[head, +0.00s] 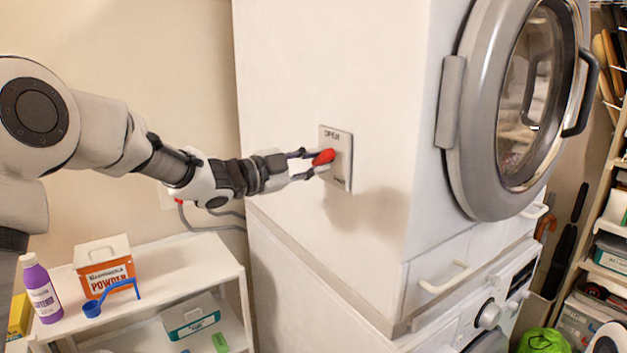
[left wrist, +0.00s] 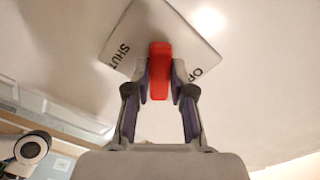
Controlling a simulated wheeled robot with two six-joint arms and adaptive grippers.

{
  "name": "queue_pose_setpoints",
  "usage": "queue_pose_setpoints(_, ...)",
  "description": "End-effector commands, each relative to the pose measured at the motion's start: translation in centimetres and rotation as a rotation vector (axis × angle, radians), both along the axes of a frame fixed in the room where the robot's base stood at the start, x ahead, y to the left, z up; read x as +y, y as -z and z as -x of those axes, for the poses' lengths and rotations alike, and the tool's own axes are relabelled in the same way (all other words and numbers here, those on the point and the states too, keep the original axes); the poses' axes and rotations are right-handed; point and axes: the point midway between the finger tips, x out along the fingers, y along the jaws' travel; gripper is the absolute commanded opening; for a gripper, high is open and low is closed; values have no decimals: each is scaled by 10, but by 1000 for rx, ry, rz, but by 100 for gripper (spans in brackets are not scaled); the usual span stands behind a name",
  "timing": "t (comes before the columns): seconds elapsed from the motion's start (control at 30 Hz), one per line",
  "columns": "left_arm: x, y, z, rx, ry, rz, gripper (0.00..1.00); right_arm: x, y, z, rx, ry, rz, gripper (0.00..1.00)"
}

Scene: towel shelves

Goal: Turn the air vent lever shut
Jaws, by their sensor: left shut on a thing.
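The air vent lever (head: 324,157) is a red handle on a pale square plate (head: 343,178) on the side of the upper white machine. The plate reads OPEN near its top in the head view; lettering near its bottom is small there. In the left wrist view the red lever (left wrist: 160,72) lies between the words SHUT and OP, pointing at neither. My left gripper (head: 312,164) is shut on the lever, with a finger on each side of it, as the left wrist view (left wrist: 160,82) also shows. My right gripper is not in view.
A front-loading machine with a round door (head: 520,100) stands on another machine. A white shelf (head: 170,275) at the left holds a powder box (head: 104,268), a purple bottle (head: 41,290) and a blue scoop (head: 110,298). Shelves with goods stand at the right.

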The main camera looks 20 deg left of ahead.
Motion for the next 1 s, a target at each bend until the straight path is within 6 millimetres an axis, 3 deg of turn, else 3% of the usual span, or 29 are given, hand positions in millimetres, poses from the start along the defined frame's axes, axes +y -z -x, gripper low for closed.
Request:
queue_pose_setpoints(0.03, 0, 3, 0, -35, -1, -32, 0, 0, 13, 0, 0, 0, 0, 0)
queue_pose_setpoints(0.5, 0, 2, 0, -291, 0, -365, 0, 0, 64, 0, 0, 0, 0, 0)
queue_pose_setpoints(1.0, -1, 0, 0, -412, 1, -526, 0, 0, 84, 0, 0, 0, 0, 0)
